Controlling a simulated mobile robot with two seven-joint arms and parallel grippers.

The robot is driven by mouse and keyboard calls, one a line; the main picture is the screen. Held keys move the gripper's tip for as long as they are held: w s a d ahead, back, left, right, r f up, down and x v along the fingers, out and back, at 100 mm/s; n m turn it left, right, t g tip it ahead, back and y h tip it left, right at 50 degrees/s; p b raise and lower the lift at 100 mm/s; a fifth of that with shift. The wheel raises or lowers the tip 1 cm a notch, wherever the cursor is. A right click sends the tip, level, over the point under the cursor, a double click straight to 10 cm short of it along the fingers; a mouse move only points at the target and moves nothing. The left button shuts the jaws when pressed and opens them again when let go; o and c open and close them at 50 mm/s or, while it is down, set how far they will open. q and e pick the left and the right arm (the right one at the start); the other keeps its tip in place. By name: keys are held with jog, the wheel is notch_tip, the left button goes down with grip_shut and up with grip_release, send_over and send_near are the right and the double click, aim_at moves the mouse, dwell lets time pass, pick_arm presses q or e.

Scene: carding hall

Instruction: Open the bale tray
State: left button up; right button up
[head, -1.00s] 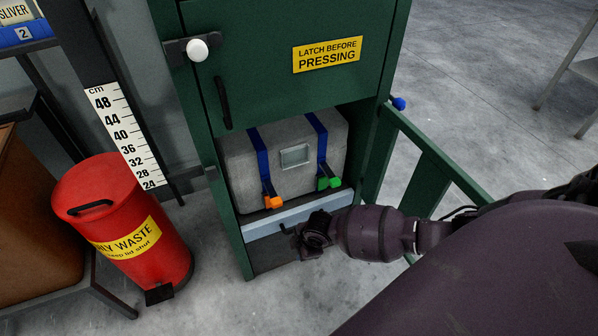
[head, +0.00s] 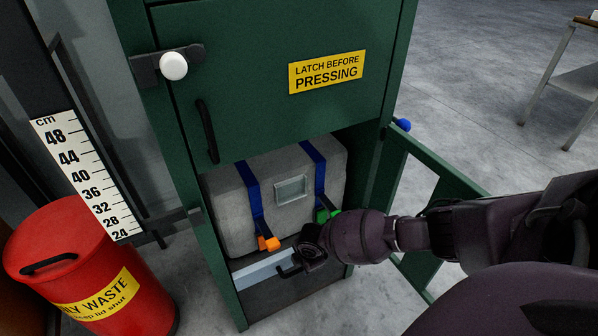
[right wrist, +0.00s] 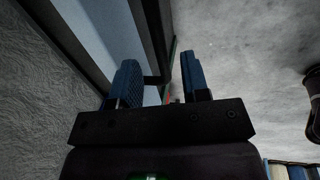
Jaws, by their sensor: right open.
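The bale tray shows as a light blue-grey front (head: 262,272) low in the green press, under the grey bale. Its dark handle (head: 288,271) sticks out near the right part of that front. My right gripper (head: 303,254) is at the handle, partly hidden by its own wrist. In the right wrist view the gripper (right wrist: 160,82) is open, with two blue fingers apart. A dark bar, which looks like the handle (right wrist: 155,79), shows between them in the picture. The tray front (right wrist: 96,28) lies beyond the left finger. I cannot tell whether a finger touches the handle. My left gripper is not in view.
The grey bale (head: 276,190) has blue straps with orange (head: 268,243) and green buckles. The green press door (head: 260,75) above is shut, with a white knob (head: 174,66). A red waste bin (head: 80,265) stands left. Green rails (head: 440,190) stand right.

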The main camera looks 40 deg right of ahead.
jog(key=f, duration=0.1)
jog(key=f+b, duration=0.1)
jog(key=f, duration=0.2)
jog(key=shift+w+d+b, duration=0.1)
jog(key=shift+w+b, duration=0.25)
jog(key=shift+b, duration=0.05)
jog(key=shift+w+r, duration=0.1)
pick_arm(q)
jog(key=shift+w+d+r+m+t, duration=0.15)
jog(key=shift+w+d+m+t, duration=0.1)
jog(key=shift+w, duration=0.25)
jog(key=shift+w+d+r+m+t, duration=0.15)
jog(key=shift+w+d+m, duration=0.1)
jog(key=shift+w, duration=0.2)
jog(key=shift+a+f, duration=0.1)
pick_arm(e)
jog(key=shift+c, duration=0.2)
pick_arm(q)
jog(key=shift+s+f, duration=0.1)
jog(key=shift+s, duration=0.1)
pick_arm(e)
grip_shut()
